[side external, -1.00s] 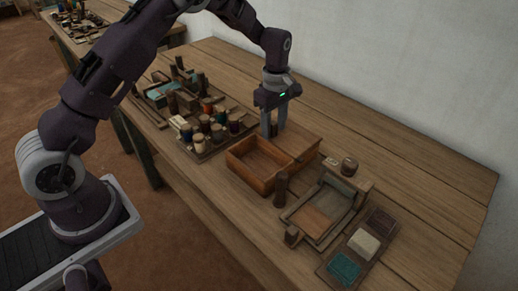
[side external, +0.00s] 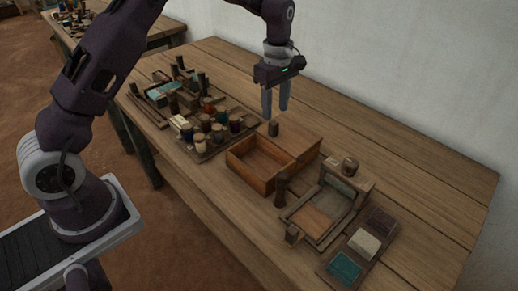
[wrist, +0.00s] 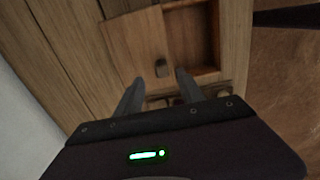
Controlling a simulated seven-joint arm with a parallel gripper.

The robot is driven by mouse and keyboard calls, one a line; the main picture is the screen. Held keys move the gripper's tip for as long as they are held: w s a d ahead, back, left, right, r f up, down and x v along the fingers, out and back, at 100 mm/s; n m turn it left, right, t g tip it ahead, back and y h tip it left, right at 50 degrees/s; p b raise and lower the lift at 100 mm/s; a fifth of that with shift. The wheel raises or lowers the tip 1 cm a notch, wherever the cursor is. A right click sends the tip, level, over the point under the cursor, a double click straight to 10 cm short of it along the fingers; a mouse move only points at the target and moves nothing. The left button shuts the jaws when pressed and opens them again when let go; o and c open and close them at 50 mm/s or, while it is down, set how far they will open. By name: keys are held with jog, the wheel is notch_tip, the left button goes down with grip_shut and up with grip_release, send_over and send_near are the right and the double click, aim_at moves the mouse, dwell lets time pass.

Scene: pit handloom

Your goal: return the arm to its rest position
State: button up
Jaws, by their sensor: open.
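My gripper (side external: 275,106) is open and empty, pointing down in the air above the table. Its two fingers show apart in the wrist view (wrist: 158,82). Below it, a small dark wooden peg or knob (side external: 273,129) stands by the back corner of the wooden box (side external: 250,181); it also shows in the wrist view (wrist: 161,68), beyond the fingertips. The box has an open compartment on the left, and a flat wooden panel covers part of it on the right. My fingers touch nothing that I can see.
A tray of thread spools (side external: 208,154) stands left of the box. A small wooden frame (side external: 325,211) and a strip with coloured blocks (side external: 365,243) lie to the right. The back of the table (side external: 400,165) is clear, with a white wall (side external: 400,70) behind.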

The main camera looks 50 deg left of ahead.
jog(key=s+d+r+m+t, duration=0.25)
jog(key=s+r+m, duration=0.55)
jog(key=s+r, duration=0.75)
jog(key=s+d+m+t, duration=0.1)
jog(key=s+m+t, duration=0.2)
jog(key=s+m, duration=0.7)
jog(key=s, duration=0.8)
jog(key=shift+r, duration=0.35)
